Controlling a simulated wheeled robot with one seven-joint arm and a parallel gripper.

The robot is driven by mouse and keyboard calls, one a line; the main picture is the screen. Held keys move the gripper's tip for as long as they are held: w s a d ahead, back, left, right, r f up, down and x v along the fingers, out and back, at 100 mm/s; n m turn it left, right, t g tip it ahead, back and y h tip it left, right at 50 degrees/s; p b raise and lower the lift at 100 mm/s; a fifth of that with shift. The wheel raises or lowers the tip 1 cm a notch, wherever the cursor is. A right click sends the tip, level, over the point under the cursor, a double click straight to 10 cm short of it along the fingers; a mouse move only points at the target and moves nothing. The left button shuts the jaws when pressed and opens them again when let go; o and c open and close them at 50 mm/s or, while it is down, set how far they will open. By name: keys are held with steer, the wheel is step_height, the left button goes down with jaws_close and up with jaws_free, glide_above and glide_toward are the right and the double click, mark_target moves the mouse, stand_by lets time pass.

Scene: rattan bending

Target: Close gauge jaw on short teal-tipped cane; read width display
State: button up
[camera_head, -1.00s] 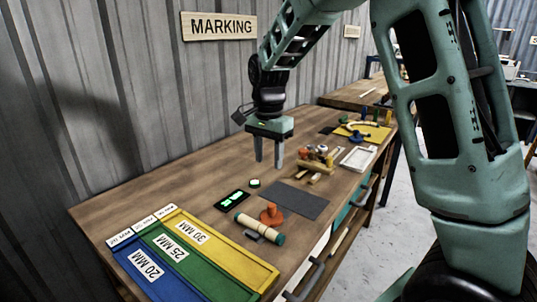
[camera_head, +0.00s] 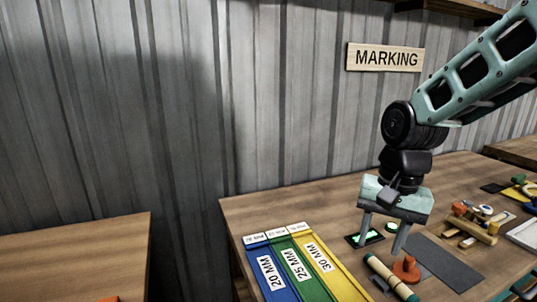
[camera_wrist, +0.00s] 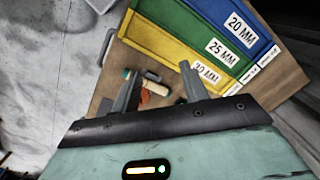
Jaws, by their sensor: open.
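The short teal-tipped cane (camera_head: 390,277) is a pale tan rod with dark bands and teal ends. It lies at the front of the bench, and it also shows in the wrist view (camera_wrist: 145,82). An orange knob (camera_head: 407,269) stands beside it; the gauge jaw under the cane is mostly hidden. The width display (camera_head: 368,239), a black plate with green lit marks, lies behind my gripper's fingers, its digits unreadable. My gripper (camera_head: 380,245) is open and empty above the bench near the display, fingers pointing down. In the wrist view the cane lies between and beyond the fingers (camera_wrist: 160,90).
Blue (camera_head: 266,268), green (camera_head: 300,268) and yellow (camera_head: 330,268) trays labelled 20, 25 and 30 MM lie left of the cane. A dark grey mat (camera_head: 445,262) lies right. A wooden block with small parts (camera_head: 474,228) stands beyond it.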

steer(key=s+a+f+n, duration=0.1)
steer(key=s+a+n, duration=0.2)
steer(key=s+n, duration=0.3)
steer(key=s+a+f+n, duration=0.2)
steer(key=s+a+n, duration=0.2)
steer(key=s, duration=0.9)
steer(key=n, duration=0.2)
steer(key=shift+n, duration=0.4)
